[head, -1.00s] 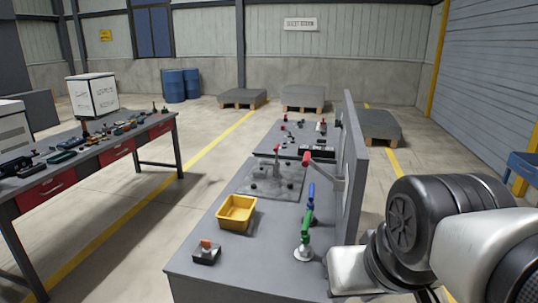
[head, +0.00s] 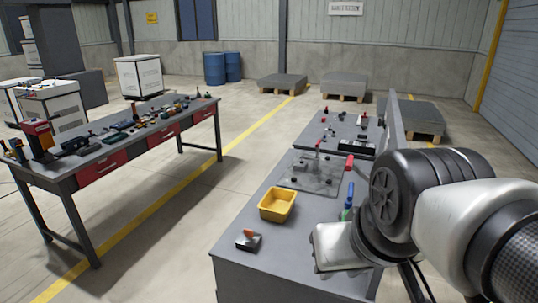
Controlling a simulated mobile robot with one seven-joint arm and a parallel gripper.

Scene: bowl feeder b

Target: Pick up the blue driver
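The blue driver (head: 350,190) shows as a small upright blue handle on the right side of the grey workbench (head: 240,270), beside the upright panel. A green handle (head: 346,213) stands just in front of it, and the lower part of the blue driver is hidden. My arm covers the area close to the right of both handles. The fingers of my gripper do not show, so its opening and anything in it cannot be seen.
A grey fixture plate (head: 312,177) lies behind. An upright grey panel (head: 394,120) edges the right. A cluttered second table (head: 85,168) stands left across open floor.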

